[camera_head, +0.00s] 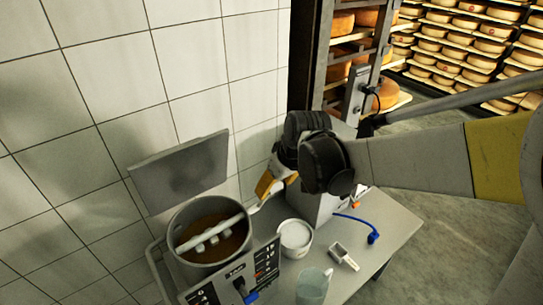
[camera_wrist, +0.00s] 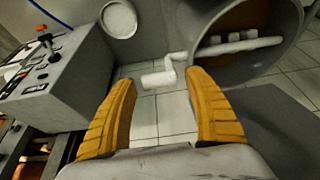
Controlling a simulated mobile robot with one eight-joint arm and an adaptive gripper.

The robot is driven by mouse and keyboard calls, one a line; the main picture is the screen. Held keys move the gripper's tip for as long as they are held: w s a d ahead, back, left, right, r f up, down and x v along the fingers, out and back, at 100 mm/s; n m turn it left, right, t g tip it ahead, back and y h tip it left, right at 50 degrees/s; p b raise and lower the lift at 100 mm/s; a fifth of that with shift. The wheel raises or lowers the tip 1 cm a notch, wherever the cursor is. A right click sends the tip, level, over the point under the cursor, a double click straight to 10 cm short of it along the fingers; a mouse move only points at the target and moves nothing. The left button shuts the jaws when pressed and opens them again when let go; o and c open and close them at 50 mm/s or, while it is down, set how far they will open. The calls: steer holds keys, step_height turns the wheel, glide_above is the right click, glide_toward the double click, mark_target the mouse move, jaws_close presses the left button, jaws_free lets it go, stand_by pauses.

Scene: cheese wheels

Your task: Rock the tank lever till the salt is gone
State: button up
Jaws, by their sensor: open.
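The round metal tank (camera_head: 178,222) holds brown liquid in the head view; its wall also shows at upper right in the wrist view (camera_wrist: 262,72). The pale lever (camera_head: 222,232) crosses the tank with short paddles, and its cranked end sticks out over the rim. In the wrist view the lever's handle (camera_wrist: 158,79) lies ahead, between the directions of my two orange fingertips. My gripper (camera_head: 268,186) is open above and right of the tank; in the wrist view its fingers (camera_wrist: 160,88) stand wide apart and hold nothing. I cannot make out any salt in the liquid.
A white bowl (camera_head: 295,236), a clear jug (camera_head: 313,284), a metal scoop (camera_head: 343,257) and a blue-handled tool (camera_head: 373,237) stand on the bench right of the tank. A control panel (camera_head: 265,264) is in front. A tiled wall (camera_head: 110,95) closes the back; cheese racks are beyond.

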steer(key=shift+f, duration=0.1)
jaws_close()
steer(key=shift+w+a, duration=0.1)
steer(key=shift+w, duration=0.05)
steer(key=shift+w+a+r+g+h, duration=0.4)
steer(key=shift+w+a+g, duration=0.05)
steer(key=shift+w+g, duration=0.2)
steer(key=c, duration=1.3)
jaws_free()
steer(key=w+a, duration=0.1)
steer(key=w+a+g+h, duration=0.1)
steer(key=w, duration=0.1)
steer(key=w+a+g, duration=0.1)
steer(key=shift+w+r+h+p, duration=0.2)
steer(key=shift+w+h+p, duration=0.1)
steer(key=shift+h, duration=0.1)
steer(key=shift+c, duration=0.2)
steer(key=shift+w+a+f+b, duration=0.1)
steer(key=shift+w+a+f, duration=0.1)
steer(key=shift+w+a, duration=0.4)
steer(key=shift+w+a+f+b, duration=0.2)
steer(key=shift+w+a, duration=0.15)
steer(key=shift+w, duration=0.4)
steer(key=shift+w+a+f+b, duration=0.1)
steer(key=shift+w+a+f, duration=0.1)
steer(key=shift+w+a, duration=0.4)
jaws_close()
steer(key=shift+w+d, duration=0.1)
steer(key=shift+w, duration=0.05)
